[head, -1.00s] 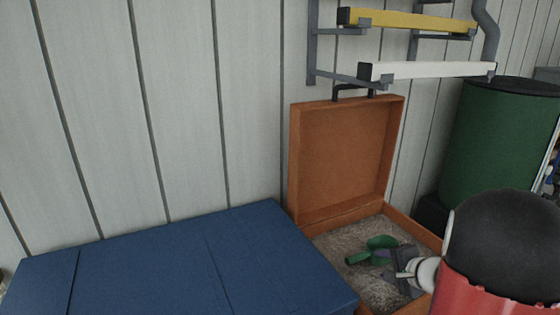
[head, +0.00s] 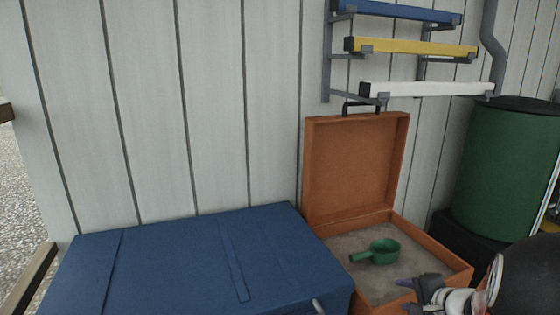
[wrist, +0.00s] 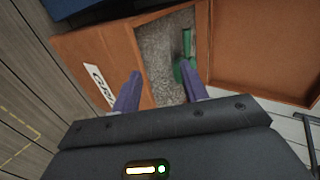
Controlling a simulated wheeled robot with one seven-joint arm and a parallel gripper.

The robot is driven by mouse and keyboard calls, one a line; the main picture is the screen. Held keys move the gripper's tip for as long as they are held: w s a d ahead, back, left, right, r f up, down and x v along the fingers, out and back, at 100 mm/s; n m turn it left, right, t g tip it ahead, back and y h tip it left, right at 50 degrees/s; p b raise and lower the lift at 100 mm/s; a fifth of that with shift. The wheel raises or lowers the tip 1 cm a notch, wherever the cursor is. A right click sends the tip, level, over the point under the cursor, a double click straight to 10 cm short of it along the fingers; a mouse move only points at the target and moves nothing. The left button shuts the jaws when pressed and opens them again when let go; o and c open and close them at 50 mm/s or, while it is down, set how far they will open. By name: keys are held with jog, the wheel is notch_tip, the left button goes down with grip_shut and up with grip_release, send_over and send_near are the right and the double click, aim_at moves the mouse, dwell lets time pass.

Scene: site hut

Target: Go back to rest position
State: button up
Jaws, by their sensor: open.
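My gripper (head: 415,295) is at the lower right of the head view, by the front of an orange box, partly cut off by the lower edge. In the wrist view its two purple fingers (wrist: 162,92) stand apart with nothing between them. The orange box (head: 455,272) has its lid (head: 352,165) raised against the wall and a grey grainy fill inside. A green scoop (head: 382,247) with a short handle lies on the fill, apart from my gripper. It shows partly in the wrist view (wrist: 187,72), beyond the right finger.
A blue chest (head: 180,265) stands left of the orange box. A wall rack (head: 330,60) with blue, yellow and white bars hangs above the lid. A green barrel (head: 510,165) stands at the right near a grey pipe (head: 490,50). A white label (wrist: 99,85) is on the box front.

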jog(key=s+a+r+n+g+y, duration=0.1)
jog(key=s+a+r+n, duration=0.15)
jog(key=a, duration=0.25)
jog(key=s+a+r+n+g, duration=0.2)
jog(key=s+a, duration=0.2)
jog(key=a, duration=0.1)
jog(key=s+a+r+n+g+y, duration=0.1)
jog(key=s+a+r+n, duration=0.15)
jog(key=a, duration=0.25)
jog(key=s+r+n+h, duration=0.3)
jog(key=s+n+h, duration=0.2)
jog(key=s, duration=0.8)
jog(key=shift+s+n+g+h, duration=0.25)
jog(key=shift+n+g+h, duration=0.15)
jog(key=shift+n, duration=0.4)
